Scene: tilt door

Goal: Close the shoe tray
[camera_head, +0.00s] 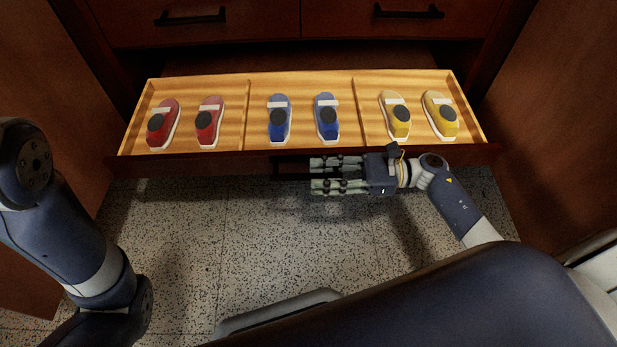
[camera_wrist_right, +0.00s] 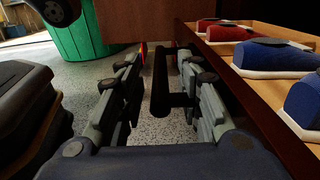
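The shoe tray (camera_head: 250,115) is a wooden pull-out drawer that stands open below the dark cabinet. It has three compartments, holding a red pair (camera_head: 208,122), a blue pair (camera_head: 280,120) and a yellow pair (camera_head: 440,116) of shoes. My right gripper (camera_head: 312,176) is open just in front of the tray's front panel, fingers pointing left. In the right wrist view the tray's dark handle (camera_wrist_right: 160,85) lies between the two open fingers, with gaps on both sides. My left gripper is out of view; only my left arm shows.
Two closed drawers with black handles (camera_head: 190,18) are above the tray. Wooden side panels (camera_head: 560,120) flank the tray left and right. Speckled floor (camera_head: 230,240) is clear in front. A green ribbed bin (camera_wrist_right: 85,35) stands farther off in the right wrist view.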

